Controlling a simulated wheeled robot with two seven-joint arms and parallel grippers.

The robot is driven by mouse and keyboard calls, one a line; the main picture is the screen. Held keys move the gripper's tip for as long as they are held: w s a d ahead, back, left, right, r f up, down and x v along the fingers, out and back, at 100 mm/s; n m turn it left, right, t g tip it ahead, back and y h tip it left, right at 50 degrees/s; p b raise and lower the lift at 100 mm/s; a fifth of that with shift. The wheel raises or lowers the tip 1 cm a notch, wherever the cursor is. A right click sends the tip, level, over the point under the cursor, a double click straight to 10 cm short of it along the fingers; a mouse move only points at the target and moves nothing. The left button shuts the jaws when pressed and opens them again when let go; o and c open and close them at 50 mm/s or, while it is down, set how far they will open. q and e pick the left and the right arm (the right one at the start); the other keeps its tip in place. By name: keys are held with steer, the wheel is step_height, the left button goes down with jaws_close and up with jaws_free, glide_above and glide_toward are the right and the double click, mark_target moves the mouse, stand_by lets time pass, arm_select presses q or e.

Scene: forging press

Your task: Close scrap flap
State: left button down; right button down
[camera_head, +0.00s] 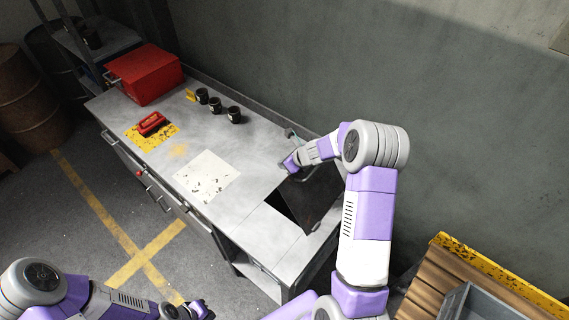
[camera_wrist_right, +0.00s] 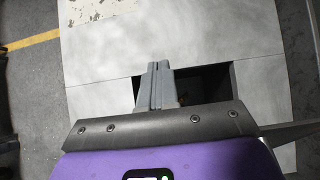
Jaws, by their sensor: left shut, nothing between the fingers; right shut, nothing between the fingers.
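The scrap flap (camera_head: 318,190) is a dark panel standing raised and tilted at the right end of the grey workbench. Beside it is a dark rectangular opening (camera_head: 284,203) in the bench top, also seen in the right wrist view (camera_wrist_right: 208,82). My right arm reaches over the flap, with its hand (camera_head: 291,162) at the flap's upper left side. Its grey fingers (camera_wrist_right: 156,82) are shut and empty, over the opening's edge in the wrist view; whether they touch the flap is unclear. My left gripper (camera_head: 199,309) is shut and empty at the bottom edge, away from the bench.
The bench top (camera_head: 235,205) holds a red toolbox (camera_head: 145,75), a red object on a yellow mat (camera_head: 152,124), several dark cups (camera_head: 215,104) and a white sheet (camera_head: 207,176). A wall stands behind. A wooden pallet-like thing (camera_head: 430,285) with a grey bin is at lower right.

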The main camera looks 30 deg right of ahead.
steer(key=p+v, duration=0.1)
steer(key=v, duration=0.6)
steer(key=shift+s+r, duration=0.2)
steer(key=s+r+t+b, duration=0.1)
steer(key=s+r+b, duration=0.2)
steer(key=s, duration=0.5)
steer(key=t+y+b, duration=0.1)
steer(key=t+b, duration=0.1)
glide_toward(280, 185)
steer(key=b+x, duration=0.4)
steer(key=x, duration=0.1)
steer(key=shift+w+f+b, duration=0.2)
steer(key=shift+b, duration=0.1)
steer(key=shift+w+a+f, duration=0.2)
steer(key=shift+w+f, duration=0.1)
steer(key=shift+w, duration=0.2)
steer(key=shift+w, duration=0.1)
